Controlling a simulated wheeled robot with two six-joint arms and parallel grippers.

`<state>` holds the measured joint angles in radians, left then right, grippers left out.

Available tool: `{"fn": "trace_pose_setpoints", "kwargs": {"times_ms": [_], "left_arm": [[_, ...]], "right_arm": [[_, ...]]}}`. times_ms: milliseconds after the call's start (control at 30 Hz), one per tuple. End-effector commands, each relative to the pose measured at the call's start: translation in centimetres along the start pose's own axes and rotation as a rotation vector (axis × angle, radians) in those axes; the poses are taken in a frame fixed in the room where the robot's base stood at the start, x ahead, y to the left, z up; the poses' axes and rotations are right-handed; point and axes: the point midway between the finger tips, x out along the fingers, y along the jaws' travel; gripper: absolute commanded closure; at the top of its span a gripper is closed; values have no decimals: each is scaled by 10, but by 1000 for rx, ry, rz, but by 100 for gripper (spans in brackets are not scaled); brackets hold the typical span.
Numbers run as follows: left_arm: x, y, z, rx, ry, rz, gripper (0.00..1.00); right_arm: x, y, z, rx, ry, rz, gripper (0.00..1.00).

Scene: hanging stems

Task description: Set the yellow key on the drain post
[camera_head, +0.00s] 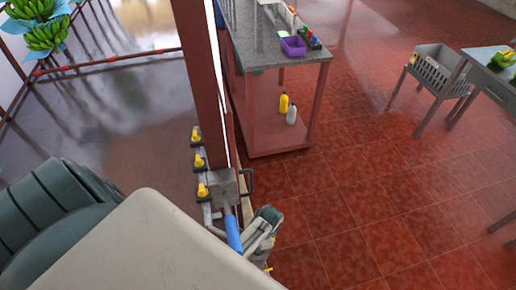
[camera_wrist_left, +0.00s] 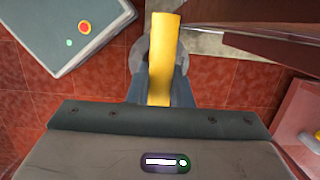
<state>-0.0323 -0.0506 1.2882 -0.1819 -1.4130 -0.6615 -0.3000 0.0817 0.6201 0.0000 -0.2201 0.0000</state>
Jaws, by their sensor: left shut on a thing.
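In the left wrist view my left gripper (camera_wrist_left: 161,88) is shut on the yellow key (camera_wrist_left: 162,55), a flat yellow bar that points away from the wrist. The key's far end shows against a pale grey surface, and I cannot tell whether it touches anything. In the head view a grey jointed part (camera_head: 264,226) with a small yellow tip below it shows beyond my pale body; I cannot tell whether it is my left gripper. Grey pipework with several yellow valves (camera_head: 199,161) and a grey box stands by a red column. I cannot tell which part is the drain post. My right gripper is not in view.
The red column (camera_head: 200,70) rises close beside the pipework. A workbench (camera_head: 275,60) behind it carries a purple bin (camera_head: 293,46), with bottles on its lower shelf. A grey crate (camera_head: 438,70) stands at the right. Red tiled floor (camera_head: 370,190) is clear between.

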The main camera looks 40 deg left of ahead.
Motion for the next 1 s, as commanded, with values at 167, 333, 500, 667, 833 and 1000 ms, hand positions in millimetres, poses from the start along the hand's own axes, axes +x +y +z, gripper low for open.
{"fn": "trace_pose_setpoints", "kwargs": {"times_ms": [167,333,500,667,833,1000], "left_arm": [[1,0,-1,0,1,-1,100],[1,0,0,0,1,-1,100],[1,0,0,0,1,-1,100],[1,0,0,0,1,-1,100],[3,0,-1,0,1,-1,100],[3,0,-1,0,1,-1,100]], "right_arm": [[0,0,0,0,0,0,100],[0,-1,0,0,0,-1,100],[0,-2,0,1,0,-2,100],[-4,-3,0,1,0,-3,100],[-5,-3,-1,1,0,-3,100],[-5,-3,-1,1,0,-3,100]]}}
